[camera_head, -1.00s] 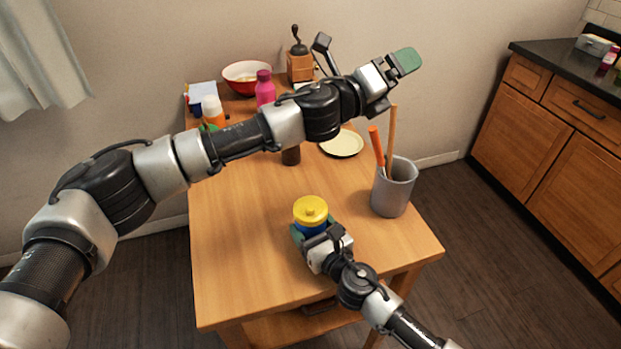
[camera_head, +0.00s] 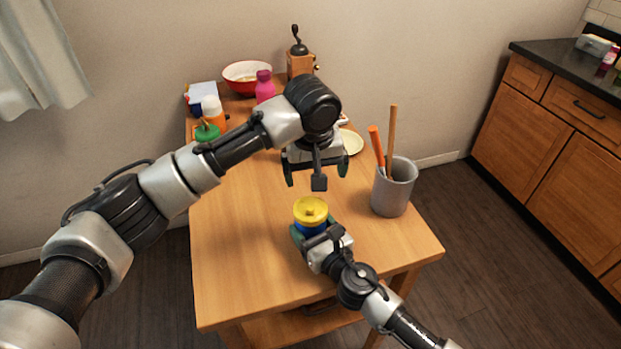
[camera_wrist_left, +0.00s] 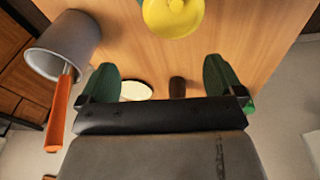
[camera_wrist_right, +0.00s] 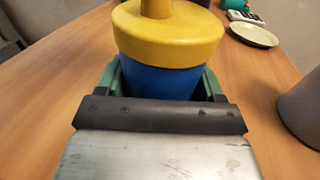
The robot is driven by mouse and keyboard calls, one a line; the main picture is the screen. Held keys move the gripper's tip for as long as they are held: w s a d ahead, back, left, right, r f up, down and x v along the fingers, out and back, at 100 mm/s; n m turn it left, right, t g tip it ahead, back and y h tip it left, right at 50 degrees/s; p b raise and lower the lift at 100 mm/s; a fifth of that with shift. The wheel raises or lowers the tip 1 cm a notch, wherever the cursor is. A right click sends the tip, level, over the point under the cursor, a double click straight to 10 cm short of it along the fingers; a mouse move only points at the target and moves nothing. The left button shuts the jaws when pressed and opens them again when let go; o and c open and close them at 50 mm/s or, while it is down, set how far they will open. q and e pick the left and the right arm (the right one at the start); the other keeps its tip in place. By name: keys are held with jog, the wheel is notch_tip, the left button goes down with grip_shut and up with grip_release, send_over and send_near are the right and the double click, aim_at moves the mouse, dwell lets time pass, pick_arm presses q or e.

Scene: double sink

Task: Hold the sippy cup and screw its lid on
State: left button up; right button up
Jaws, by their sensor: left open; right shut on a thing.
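The sippy cup has a blue body (camera_wrist_right: 163,80) and stands upright on the wooden table. Its yellow lid (camera_head: 310,210) with a raised spout sits on top of it. Whether the lid's threads are engaged cannot be seen. My right gripper (camera_head: 312,236) is shut on the blue body from the front right, below the lid. My left gripper (camera_head: 316,172) is open and empty, pointing down above and behind the cup. In the left wrist view the lid (camera_wrist_left: 173,14) lies at the top edge, beyond the space between the open fingers (camera_wrist_left: 160,80).
A grey holder (camera_head: 394,188) with an orange-handled utensil and a wooden stick stands right of the cup. A pale plate (camera_head: 350,141) is behind my left gripper. Bottles, a red bowl (camera_head: 248,77) and a grinder (camera_head: 300,62) stand at the back.

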aim_at(310, 209)
pick_arm(q)
jog(key=shift+s+a+f+n+g, duration=0.1)
jog(key=shift+s+a+n+g, duration=0.15)
jog(key=shift+s+n+g, duration=0.3)
jog(key=shift+s+a+n+g, duration=0.25)
jog(key=shift+s+g, duration=0.1)
jog(key=shift+s, duration=0.35)
jog(key=shift+f, duration=4)
